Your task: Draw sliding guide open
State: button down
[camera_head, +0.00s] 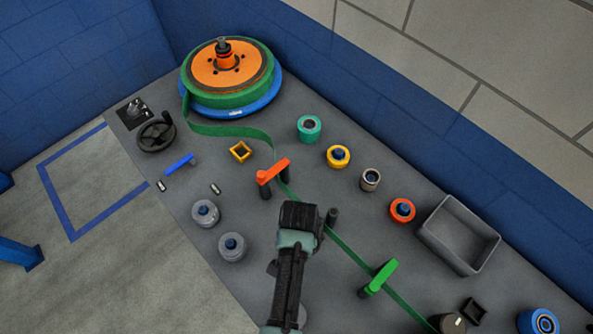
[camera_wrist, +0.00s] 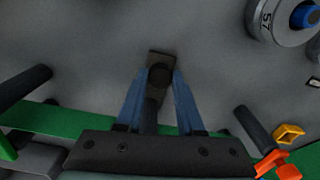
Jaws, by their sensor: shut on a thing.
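My gripper (camera_head: 300,218) is over the middle of the grey panel in the head view, its fingertips hidden beneath the wrist. In the wrist view, its blue fingers (camera_wrist: 158,88) are closed on the sides of a dark upright post with a round top (camera_wrist: 160,75), which looks like the sliding guide. A small dark plate (camera_wrist: 160,55) shows at the post. The green band (camera_head: 345,247) runs past the gripper; it also crosses the lower wrist view (camera_wrist: 75,122). I cannot tell whether the post touches the band.
An orange bar (camera_head: 272,172) stands up-left of my gripper and a green bar (camera_head: 381,277) down-right. A dark post (camera_head: 332,216) is close beside the gripper. Grey rollers (camera_head: 206,213) stand to the left. A grey bin (camera_head: 432,235) sits to the right.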

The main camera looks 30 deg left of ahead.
dwell(0.6)
jog(key=shift+s+a+r+p, duration=0.1)
jog(key=shift+s+a+p, duration=0.1)
jog(key=shift+s+p, duration=0.25)
jog(key=shift+s+a+r+p, duration=0.1)
jog(key=shift+s+a+p, duration=0.05)
jog(key=shift+s+p, duration=0.25)
jog(key=shift+s+a+f, duration=0.1)
jog(key=shift+s+f, duration=0.05)
jog(key=shift+f, duration=0.05)
jog(key=c, duration=0.5)
grip_release()
jog(key=shift+r, duration=0.15)
jog(key=r, duration=0.6)
jog(key=r+b, duration=0.1)
jog(key=r, duration=0.5)
jog(key=shift+d+r, duration=0.2)
jog(key=shift+r, duration=0.15)
